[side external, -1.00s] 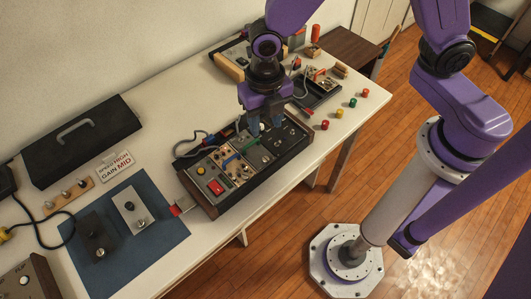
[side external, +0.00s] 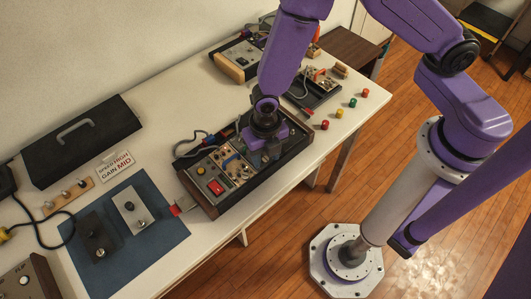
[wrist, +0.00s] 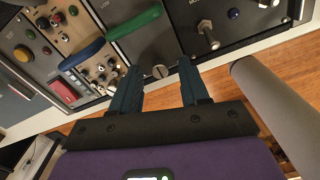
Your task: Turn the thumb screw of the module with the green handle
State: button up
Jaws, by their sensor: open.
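The module with the green handle is a dark grey panel (wrist: 150,45) in the rack, seen in the wrist view. Its green handle (wrist: 134,22) lies across the upper part of the panel. A slotted, pale metal thumb screw (wrist: 160,71) sits at the panel's near edge. My gripper (wrist: 159,66) is open and empty, with one dark teal finger on each side of the screw in the picture. I cannot tell how far the fingertips are above the screw. In the side view my gripper (side external: 258,157) is low over the rack and hides the green handle and screw.
A neighbouring module with a blue handle (wrist: 82,52) and several small knobs lies left of the fingers. A metal toggle (wrist: 207,34) stands up from the panel to the right. The rack (side external: 215,207) has a raised dark wall. A blue mat (side external: 160,242) with two parts lies left.

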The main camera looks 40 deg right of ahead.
jog(key=shift+f, duration=0.1)
grip_shut()
